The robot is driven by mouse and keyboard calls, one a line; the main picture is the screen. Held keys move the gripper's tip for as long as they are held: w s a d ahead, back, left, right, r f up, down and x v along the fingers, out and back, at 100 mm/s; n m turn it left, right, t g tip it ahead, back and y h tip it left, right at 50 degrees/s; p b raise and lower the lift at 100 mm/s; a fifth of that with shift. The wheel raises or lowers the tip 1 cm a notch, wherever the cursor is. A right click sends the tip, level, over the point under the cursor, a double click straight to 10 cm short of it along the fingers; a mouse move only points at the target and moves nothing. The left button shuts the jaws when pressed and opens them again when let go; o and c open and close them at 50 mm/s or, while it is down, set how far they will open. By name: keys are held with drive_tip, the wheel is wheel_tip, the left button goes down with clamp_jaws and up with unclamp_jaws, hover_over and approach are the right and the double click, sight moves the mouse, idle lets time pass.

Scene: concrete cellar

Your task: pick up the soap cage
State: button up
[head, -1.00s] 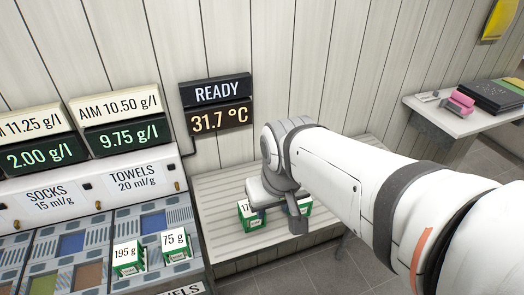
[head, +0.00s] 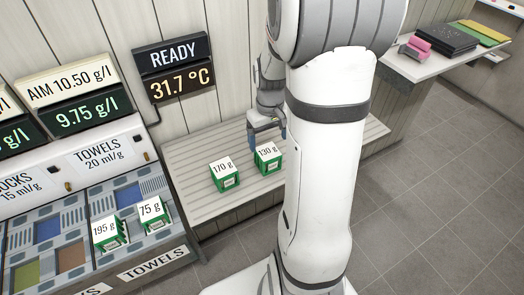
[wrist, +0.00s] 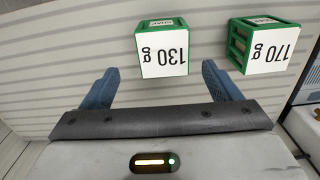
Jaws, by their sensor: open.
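Two soap cages, green with white weight labels, stand side by side on the slatted bench: the 170 g cage (head: 224,175) on the left and the 130 g cage (head: 268,158) on the right. My gripper (head: 267,132) is open and empty by the 130 g cage, partly hidden behind my arm. In the wrist view the 130 g cage (wrist: 163,48) lies just beyond and between the blue fingertips of my gripper (wrist: 159,70). The 170 g cage (wrist: 264,46) is to its right there. Two more cages, 195 g (head: 108,233) and 75 g (head: 152,211), stand on the towels section.
The slatted bench (head: 190,160) runs along the panelled wall, under a display (head: 174,68) reading READY 31.7 °C. The dosing counter (head: 75,205) is at left. A shelf (head: 405,66) at right holds a pink item and dark and coloured flat items.

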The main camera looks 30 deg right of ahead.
sight(268, 151)
drive_tip(key=f, duration=0.7)
drive_tip(key=shift+s+a+p, duration=0.25)
drive_tip(key=shift+s+p, duration=0.05)
drive_tip(key=shift+p, duration=0.1)
drive_tip(key=shift+c, duration=0.2)
drive_tip(key=c, duration=1.1)
drive_tip(key=shift+c, duration=0.2)
